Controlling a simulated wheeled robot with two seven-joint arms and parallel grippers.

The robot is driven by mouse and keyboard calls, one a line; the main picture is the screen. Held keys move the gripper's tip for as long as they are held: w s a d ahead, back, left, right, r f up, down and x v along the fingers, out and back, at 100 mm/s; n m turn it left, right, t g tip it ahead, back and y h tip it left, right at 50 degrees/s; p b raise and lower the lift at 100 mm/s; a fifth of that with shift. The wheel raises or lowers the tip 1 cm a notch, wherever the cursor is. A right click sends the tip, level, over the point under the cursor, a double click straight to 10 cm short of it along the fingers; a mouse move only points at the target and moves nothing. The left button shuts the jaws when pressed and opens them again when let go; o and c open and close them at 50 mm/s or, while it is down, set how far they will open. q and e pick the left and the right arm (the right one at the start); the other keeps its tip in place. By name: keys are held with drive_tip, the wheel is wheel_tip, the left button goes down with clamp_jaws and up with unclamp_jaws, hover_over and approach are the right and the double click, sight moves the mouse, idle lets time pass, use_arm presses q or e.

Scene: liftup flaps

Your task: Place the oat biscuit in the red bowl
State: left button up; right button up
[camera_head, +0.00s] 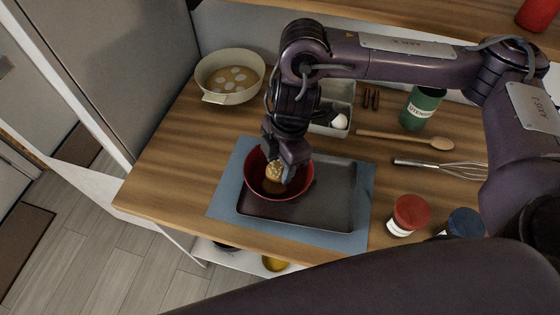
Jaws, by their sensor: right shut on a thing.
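The red bowl (300,189) stands on a dark tray, toward the tray's left side. My right gripper (282,174) points down into the bowl and is shut on the oat biscuit (273,171), a tan, bumpy piece. The biscuit is at the bowl's opening; I cannot tell whether it touches the inside. Something brown (271,187) shows in the bowl below the biscuit. The gripper hides part of the bowl's back rim. My left gripper is not in view.
The dark tray (335,211) lies on a blue mat (225,200). Around it are a cream pot (230,98), a grey container with an egg (339,121), a wooden spoon (405,138), a whisk (440,166), a green jar (421,108), and red-lidded (410,214) and blue-lidded (463,223) jars.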

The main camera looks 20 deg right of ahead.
sight(280, 168)
drive_tip(key=o, duration=1)
wheel_tip(280, 168, up, 7)
drive_tip(key=p, duration=0.8)
drive_tip(key=shift+r, duration=0.1)
drive_tip(key=shift+s+f, duration=0.1)
drive_tip(key=shift+f, duration=0.1)
